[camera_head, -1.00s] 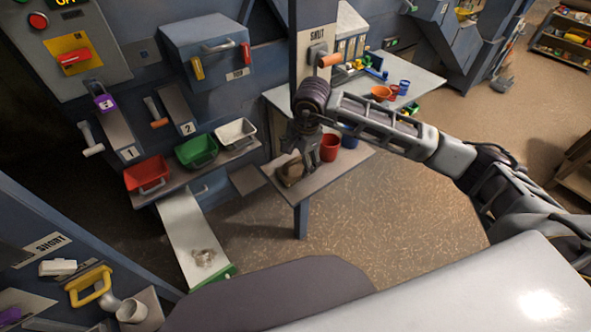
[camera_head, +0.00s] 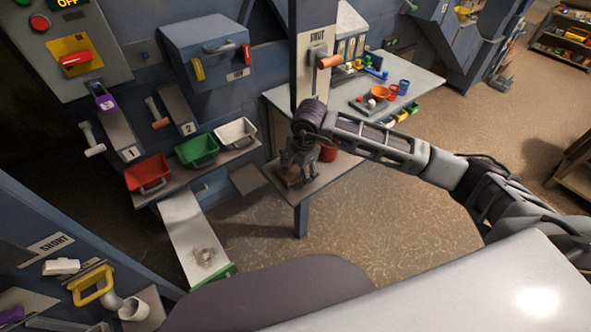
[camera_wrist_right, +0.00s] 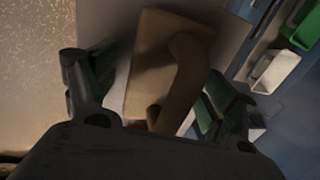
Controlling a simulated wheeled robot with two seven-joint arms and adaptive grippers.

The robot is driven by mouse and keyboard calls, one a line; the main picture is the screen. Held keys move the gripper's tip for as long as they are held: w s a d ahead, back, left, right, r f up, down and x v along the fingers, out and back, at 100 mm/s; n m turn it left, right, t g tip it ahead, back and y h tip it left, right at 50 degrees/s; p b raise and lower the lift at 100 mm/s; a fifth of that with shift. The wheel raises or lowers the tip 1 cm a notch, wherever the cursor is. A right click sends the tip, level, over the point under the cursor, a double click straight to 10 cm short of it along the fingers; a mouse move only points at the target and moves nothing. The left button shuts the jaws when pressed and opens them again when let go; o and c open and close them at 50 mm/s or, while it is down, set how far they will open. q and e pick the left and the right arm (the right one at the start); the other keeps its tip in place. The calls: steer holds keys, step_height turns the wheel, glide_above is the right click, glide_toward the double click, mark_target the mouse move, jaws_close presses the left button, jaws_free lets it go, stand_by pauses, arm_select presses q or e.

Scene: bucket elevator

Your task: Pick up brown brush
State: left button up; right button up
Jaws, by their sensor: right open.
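The brown brush (camera_wrist_right: 158,62) lies on a small grey shelf (camera_head: 340,168) and shows a flat block with a raised curved handle in the right wrist view. In the head view the brush (camera_head: 292,176) is mostly hidden under my right gripper (camera_head: 298,164). My right gripper (camera_wrist_right: 155,88) is open, pointing down over the brush, with one finger on each side of it. I cannot tell whether the fingers touch it. My left gripper is not in view.
A red cup (camera_head: 328,153) stands on the shelf just beside the gripper, partly hidden. Red (camera_head: 147,173), green (camera_head: 197,151) and white (camera_head: 236,133) bins stand to the left. A blue post (camera_head: 300,220) supports the shelf. The floor in front is clear.

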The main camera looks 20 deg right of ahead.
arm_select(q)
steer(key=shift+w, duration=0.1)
arm_select(e)
steer(key=shift+c, duration=0.3)
steer(key=c, duration=0.5)
steer(key=shift+c, duration=1.1)
steer(key=c, duration=0.4)
steer(key=shift+r, duration=0.15)
steer(key=shift+c, duration=0.7)
steer(key=shift+r, duration=0.55)
arm_select(q)
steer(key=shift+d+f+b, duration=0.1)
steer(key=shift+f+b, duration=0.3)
steer(key=shift+b, duration=0.05)
arm_select(e)
steer(key=shift+r, duration=4.3)
